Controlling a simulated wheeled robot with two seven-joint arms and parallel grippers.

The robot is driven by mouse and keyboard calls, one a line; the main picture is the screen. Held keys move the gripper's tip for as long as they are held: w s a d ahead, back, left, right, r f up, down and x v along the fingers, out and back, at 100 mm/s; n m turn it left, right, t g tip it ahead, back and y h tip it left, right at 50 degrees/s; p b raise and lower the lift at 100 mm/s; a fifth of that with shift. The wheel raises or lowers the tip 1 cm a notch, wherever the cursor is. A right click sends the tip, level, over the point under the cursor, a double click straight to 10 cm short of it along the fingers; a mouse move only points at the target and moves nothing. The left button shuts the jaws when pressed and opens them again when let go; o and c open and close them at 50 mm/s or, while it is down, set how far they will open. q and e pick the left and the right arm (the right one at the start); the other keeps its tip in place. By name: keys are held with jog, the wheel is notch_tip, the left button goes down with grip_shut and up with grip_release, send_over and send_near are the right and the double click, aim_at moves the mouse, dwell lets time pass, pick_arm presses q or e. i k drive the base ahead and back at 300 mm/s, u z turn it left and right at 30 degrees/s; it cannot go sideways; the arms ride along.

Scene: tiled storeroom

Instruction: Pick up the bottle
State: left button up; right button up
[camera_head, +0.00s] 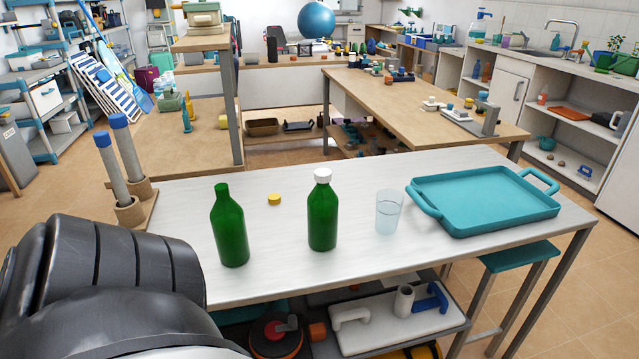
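Two green bottles stand upright on the white table (275,275). The left bottle (230,228) has no white cap on it, and a small yellow cap (274,199) lies on the table to its right. The right bottle (322,215) wears a white cap. A dark part of my own arm fills the lower left of the head view, to the left of the bottles and apart from them in the picture. Neither of my grippers shows in this view.
A clear glass (388,212) stands right of the capped bottle. A teal tray (485,203) with handles lies at the table's right end. Two grey posts with blue tops (113,165) stand at the left end. The tabletop before the bottles is clear.

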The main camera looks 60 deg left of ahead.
aim_at(226, 218)
jog(key=z, duration=0.1)
jog(key=i, duration=1.35)
jog(key=u, duration=2)
